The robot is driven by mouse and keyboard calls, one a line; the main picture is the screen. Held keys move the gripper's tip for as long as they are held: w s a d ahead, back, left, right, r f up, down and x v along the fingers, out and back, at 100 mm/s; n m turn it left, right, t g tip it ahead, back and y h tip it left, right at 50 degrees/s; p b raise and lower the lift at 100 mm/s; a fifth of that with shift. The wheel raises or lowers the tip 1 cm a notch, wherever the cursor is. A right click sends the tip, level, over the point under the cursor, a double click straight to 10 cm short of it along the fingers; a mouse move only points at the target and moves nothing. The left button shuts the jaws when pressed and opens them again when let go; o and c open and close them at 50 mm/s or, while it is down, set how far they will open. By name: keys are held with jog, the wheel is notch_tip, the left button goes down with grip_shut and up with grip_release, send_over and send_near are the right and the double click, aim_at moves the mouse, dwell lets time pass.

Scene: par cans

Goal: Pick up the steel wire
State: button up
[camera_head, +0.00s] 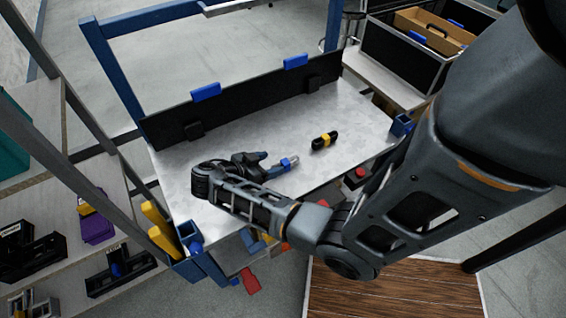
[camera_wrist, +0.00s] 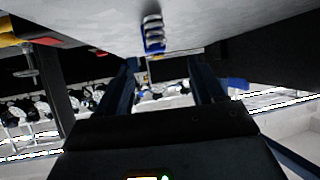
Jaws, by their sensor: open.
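The steel wire, a small silver coil with a blue band (camera_head: 287,163), lies on the grey worktop (camera_head: 245,130). In the wrist view the coil (camera_wrist: 153,36) shows at the top, ahead of the fingertips and slightly left of the middle of the gap. My gripper (camera_head: 268,163) is low over the worktop just left of the wire, its fingers pointing towards it. In the wrist view my gripper (camera_wrist: 164,64) has its two fingers apart with nothing held between them.
A black coil with a yellow band (camera_head: 324,141) lies to the right of the wire. A black back panel (camera_head: 250,102) with blue clips borders the worktop's far side. A blue holder (camera_head: 402,125) sits at the right corner. The worktop behind the wire is clear.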

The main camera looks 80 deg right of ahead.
aim_at(285, 161)
jog(key=p+x, duration=0.1)
jog(key=x, duration=0.4)
jog(key=shift+s+a+f, duration=0.1)
jog(key=shift+s+a, duration=0.05)
jog(key=c, duration=1.2)
